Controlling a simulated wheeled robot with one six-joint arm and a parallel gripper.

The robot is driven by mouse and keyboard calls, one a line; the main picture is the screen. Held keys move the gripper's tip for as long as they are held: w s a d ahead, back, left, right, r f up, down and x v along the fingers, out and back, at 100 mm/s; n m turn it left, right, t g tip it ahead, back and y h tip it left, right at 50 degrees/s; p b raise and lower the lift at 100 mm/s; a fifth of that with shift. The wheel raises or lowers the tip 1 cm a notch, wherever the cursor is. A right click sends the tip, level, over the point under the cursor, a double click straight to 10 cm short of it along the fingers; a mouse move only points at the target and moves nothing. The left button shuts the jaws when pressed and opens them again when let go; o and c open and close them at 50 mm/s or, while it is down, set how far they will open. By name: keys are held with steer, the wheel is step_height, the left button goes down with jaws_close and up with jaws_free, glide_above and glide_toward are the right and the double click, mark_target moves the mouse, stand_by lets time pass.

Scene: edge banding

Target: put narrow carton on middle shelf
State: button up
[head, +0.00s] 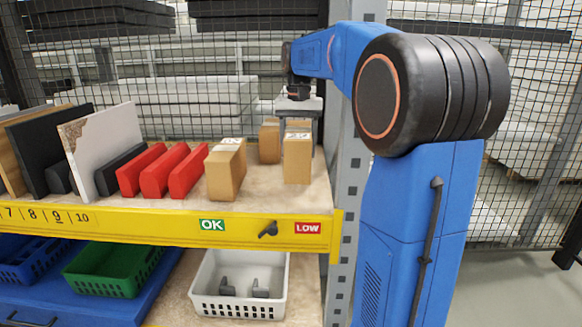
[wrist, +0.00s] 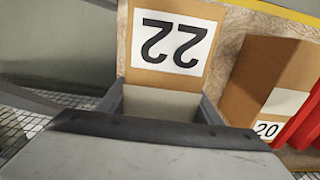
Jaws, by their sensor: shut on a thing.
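The narrow carton, brown with a white 22 label (wrist: 172,42), is between the two fingers of my gripper (wrist: 160,103) in the wrist view. My gripper is shut on it. In the head view my gripper (head: 299,118) reaches down behind and above the carton (head: 297,163), at the right end of the upper shelf (head: 175,208). The carton is upright, at or just above the shelf surface; I cannot tell whether it touches. The fingertips are mostly hidden behind it in the head view.
A wider carton labelled 20 (head: 224,176) stands left of it, beside several red blocks (head: 189,172). Another carton (head: 269,143) stands behind. A metal post (head: 344,190) is close on the right. Below are a white basket (head: 240,305) and a green basket (head: 105,285).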

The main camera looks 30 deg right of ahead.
mark_target(299, 129)
steer(key=shift+f, duration=3.05)
steer(key=o, duration=1.4)
steer(key=shift+f, duration=0.1)
steer(key=shift+c, duration=0.2)
step_height(299, 129, up, 12)
steer(key=shift+r, duration=0.1)
